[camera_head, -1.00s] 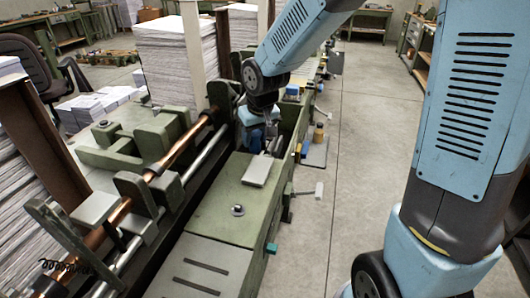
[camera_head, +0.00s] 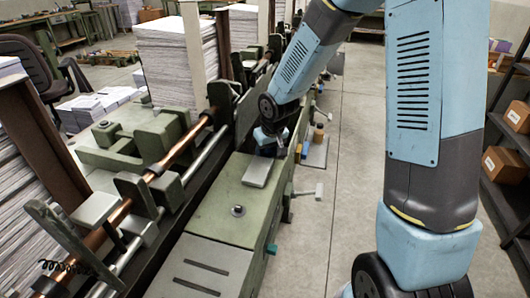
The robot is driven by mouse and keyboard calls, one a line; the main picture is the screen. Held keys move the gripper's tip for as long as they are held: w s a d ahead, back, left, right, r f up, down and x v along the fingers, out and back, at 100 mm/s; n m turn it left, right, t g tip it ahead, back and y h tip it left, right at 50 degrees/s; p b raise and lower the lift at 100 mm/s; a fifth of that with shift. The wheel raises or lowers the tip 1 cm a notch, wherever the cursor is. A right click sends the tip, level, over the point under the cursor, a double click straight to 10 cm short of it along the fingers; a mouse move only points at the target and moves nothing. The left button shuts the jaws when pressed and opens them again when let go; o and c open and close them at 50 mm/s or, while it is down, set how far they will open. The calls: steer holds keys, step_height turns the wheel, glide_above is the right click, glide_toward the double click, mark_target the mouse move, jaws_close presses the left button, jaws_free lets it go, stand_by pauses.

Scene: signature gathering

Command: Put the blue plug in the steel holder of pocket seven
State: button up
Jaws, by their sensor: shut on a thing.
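My gripper (camera_head: 281,148) is small and dark in the picture, low over the far part of the green machine bed (camera_head: 222,215), close to its right edge. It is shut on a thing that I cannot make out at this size. The blue plug cannot be told apart with certainty. The steel holder and pocket seven cannot be picked out either; the machine's far part is partly hidden behind my arm.
A flat grey plate (camera_head: 257,173) lies on the bed, nearer than my gripper. Copper and steel rods (camera_head: 178,152) run along the left. Tall paper stacks (camera_head: 176,60) stand behind. A brown bottle (camera_head: 318,134) stands right of the machine. The floor (camera_head: 345,190) there is mostly clear.

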steer(key=shift+f, duration=0.2)
steer(key=o, duration=1.2)
steer(key=shift+c, duration=0.2)
steer(key=shift+r, duration=0.15)
steer(key=v, duration=1.2)
steer(key=s+d+r+m+t, duration=0.1)
steer(key=s+d+r+m, duration=0.1)
steer(key=s+d+r, duration=0.5)
steer(key=s+d+r+m+t+h, duration=0.1)
steer(key=s+d+r+m, duration=0.2)
steer(key=s+d+r, duration=0.5)
steer(key=shift+s+d+t, duration=0.3)
steer(key=shift+s+d, duration=0.6)
steer(key=shift+s, duration=2.75)
